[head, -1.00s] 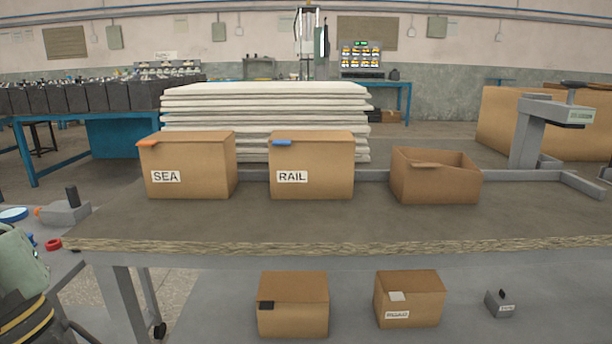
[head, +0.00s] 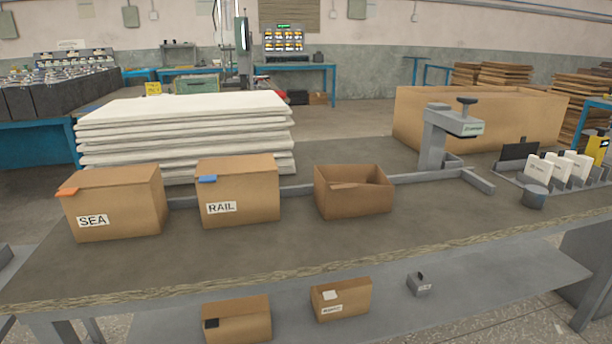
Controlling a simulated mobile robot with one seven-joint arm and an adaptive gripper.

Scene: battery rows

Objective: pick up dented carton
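An open brown carton (head: 356,200) without a label stands on the bench top, right of the carton marked RAIL (head: 240,195). One flap is folded in and its rim looks uneven, so it may be the dented one; I cannot see a clear dent. The carton marked SEA (head: 118,205), with an orange tab, stands at the left. Two smaller closed cartons sit on the shelf below, one with a black tab (head: 238,322) and one with a white label (head: 342,300). My gripper is not in view.
A grey rail runs behind the cartons to a grey clamp-like stand (head: 435,145). White stacked sheets (head: 185,130) rise behind. The bench front (head: 300,260) is clear.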

